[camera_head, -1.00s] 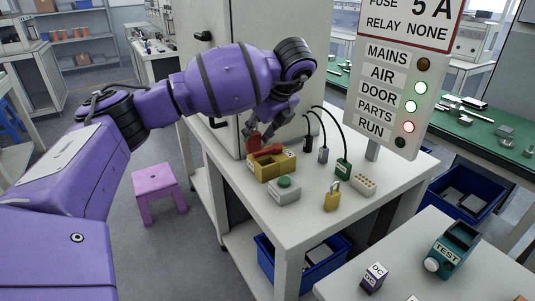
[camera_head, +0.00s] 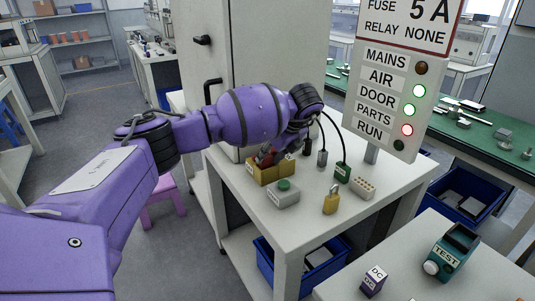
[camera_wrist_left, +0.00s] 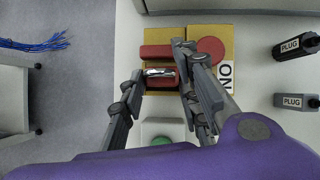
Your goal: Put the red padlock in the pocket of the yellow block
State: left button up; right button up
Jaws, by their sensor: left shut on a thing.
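The red padlock (camera_wrist_left: 160,84) shows in the left wrist view with its silver shackle between the fingers of my left gripper (camera_wrist_left: 160,76). The gripper is shut on it. In the head view my left gripper (camera_head: 268,154) is at the yellow block (camera_head: 265,174), and the padlock is mostly hidden by it. I cannot tell how deep the padlock sits in the pocket. My right gripper is not in view.
A grey box with a green button (camera_head: 283,194) stands just in front of the block. A brass padlock (camera_head: 331,202), a pale connector block (camera_head: 363,188) and cabled plugs (camera_head: 322,158) stand to the right. The cabinet (camera_head: 265,60) is behind. The table's left edge is close.

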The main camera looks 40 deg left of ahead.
pick_arm(q)
jog(key=o, duration=1.2)
jog(key=shift+f, duration=0.15)
jog(key=shift+r, duration=0.25)
jog(key=v, duration=1.2)
jog(key=shift+p, duration=0.3)
jog(key=shift+f, duration=0.1)
